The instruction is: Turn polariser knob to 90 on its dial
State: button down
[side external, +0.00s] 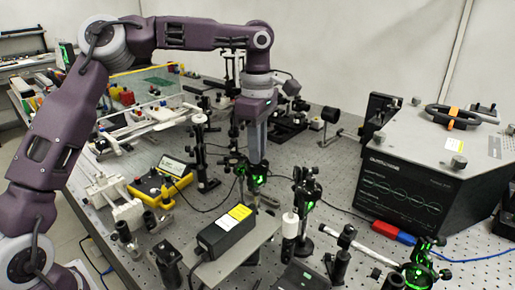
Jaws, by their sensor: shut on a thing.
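My gripper (257,168) points straight down over the middle of the bench. It is shut at the top of a small dark optic mount (258,181) with green light on it, which I take to be the polariser. The knob between the fingers is too small to make out, and the fingers cover part of it. The dial's marks and the knob's angle cannot be read in this view.
A similar green-lit mount (306,188) stands close to the right. A black box with a yellow label (226,230) is in front. A yellow meter (160,187) is on the left, a large dark instrument (410,190) on the right. Posts crowd the perforated bench (345,180).

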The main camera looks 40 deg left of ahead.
jog(key=shift+m, duration=0.4)
jog(key=c, duration=1.3)
grip_release()
jog(key=shift+c, duration=0.2)
jog(key=shift+r, duration=0.1)
notch_tip(320, 180, up, 7)
jog(key=shift+f, duration=0.1)
